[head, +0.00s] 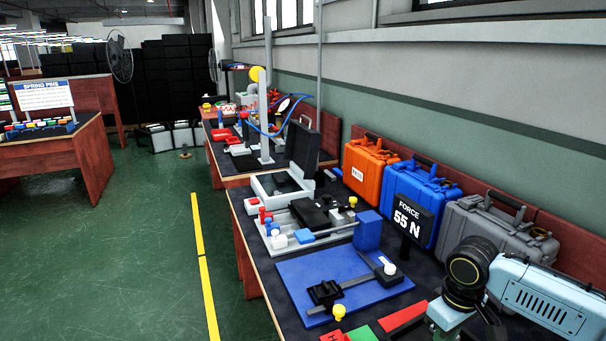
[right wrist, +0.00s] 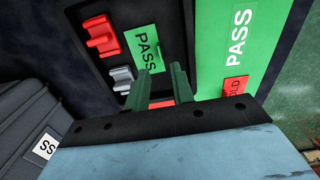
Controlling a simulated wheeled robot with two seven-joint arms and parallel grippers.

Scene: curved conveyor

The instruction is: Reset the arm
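My right arm (head: 545,295), light blue with a black joint, comes in at the lower right of the head view. Its gripper is outside that view. In the right wrist view my right gripper (right wrist: 160,86) shows two green fingers with a clear gap between them. It is open, and nothing is seen clasped. The fingers are over a dark panel (right wrist: 172,25) with a green PASS label (right wrist: 146,52), a red block (right wrist: 100,36) and a grey block (right wrist: 122,78). A small red patch shows between the finger bases. My left arm and gripper are not in view.
A wider green PASS strip (right wrist: 238,40) lies right of the fingers. A grey case (head: 490,225), blue case (head: 420,192) and orange case (head: 368,168) line the wall side. A 55 N sign (head: 408,222) and blue fixture board (head: 310,272) stand nearby. The green floor (head: 140,240) is clear.

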